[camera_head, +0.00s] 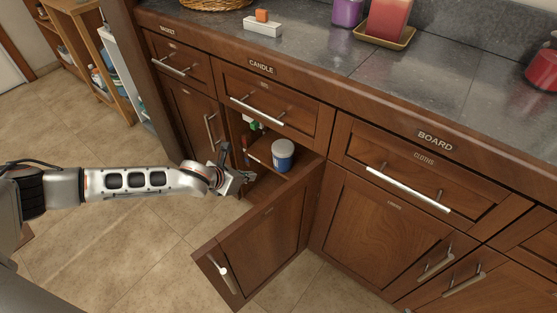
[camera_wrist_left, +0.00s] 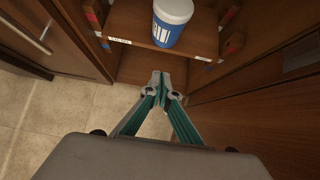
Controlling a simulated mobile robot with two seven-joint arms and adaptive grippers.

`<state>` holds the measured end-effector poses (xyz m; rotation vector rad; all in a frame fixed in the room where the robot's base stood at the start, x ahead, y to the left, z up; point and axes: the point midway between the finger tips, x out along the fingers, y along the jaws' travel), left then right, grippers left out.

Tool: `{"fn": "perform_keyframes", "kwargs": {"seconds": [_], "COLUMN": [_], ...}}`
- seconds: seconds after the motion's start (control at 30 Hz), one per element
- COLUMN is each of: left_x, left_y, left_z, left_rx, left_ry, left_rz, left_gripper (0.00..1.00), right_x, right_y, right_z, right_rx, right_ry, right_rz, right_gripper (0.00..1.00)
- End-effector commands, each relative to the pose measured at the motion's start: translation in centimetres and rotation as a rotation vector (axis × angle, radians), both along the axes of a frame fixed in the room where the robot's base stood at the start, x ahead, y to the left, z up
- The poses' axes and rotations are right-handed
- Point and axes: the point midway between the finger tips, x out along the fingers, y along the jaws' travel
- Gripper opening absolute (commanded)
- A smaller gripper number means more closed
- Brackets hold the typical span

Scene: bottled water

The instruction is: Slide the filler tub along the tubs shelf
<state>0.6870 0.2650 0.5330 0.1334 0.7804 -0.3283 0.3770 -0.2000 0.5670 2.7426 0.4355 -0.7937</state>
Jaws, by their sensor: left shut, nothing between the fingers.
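The filler tub (camera_head: 283,156) is a blue tub with a white lid. It stands upright on the tubs shelf (camera_head: 262,152) inside the open cabinet below the candle drawer. In the left wrist view the tub (camera_wrist_left: 171,22) stands near the front edge of the shelf (camera_wrist_left: 130,37), a little right of the shelf's middle. My left gripper (camera_head: 243,178) is at the cabinet opening, in front of and below the shelf, apart from the tub. In the wrist view its fingers (camera_wrist_left: 161,84) meet at the tips with nothing between them. My right gripper is not in view.
The open cabinet door (camera_head: 262,242) swings out to the right of my left gripper. A green and white item (camera_head: 252,125) shows at the shelf's back left. The compartment below the shelf (camera_wrist_left: 150,67) looks empty near its front. Tiled floor is clear at left.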

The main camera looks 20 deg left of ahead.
Motion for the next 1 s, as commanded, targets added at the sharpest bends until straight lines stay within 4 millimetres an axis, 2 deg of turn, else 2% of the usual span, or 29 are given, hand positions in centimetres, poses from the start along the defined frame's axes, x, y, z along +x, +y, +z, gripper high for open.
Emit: {"fn": "perform_keyframes", "kwargs": {"seconds": [0.17,0.23,0.33,0.67,0.8,1.0], "left_x": [0.6,1.2,2.2,6.4,8.6,10.2], "left_y": [-0.3,-0.6,-1.1,-2.6,-3.3,-3.8], "left_z": [-1.2,-2.1,-3.8,-8.5,-7.7,-7.3], "left_rx": [0.006,0.003,0.002,0.001,0.002,0.002], "left_ry": [0.003,0.006,0.011,0.012,0.004,0.0], "left_rz": [-0.004,-0.004,-0.004,-0.002,-0.004,-0.004], "left_gripper": [0.0,0.0,0.0,0.0,0.0,0.0], "right_x": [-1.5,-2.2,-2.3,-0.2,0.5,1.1], "right_y": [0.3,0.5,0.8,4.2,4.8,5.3], "right_z": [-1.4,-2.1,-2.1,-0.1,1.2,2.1], "right_rx": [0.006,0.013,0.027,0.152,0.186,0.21], "right_ry": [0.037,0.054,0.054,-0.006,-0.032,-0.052], "right_rz": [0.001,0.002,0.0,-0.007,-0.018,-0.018], "right_gripper": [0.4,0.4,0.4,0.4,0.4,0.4]}}
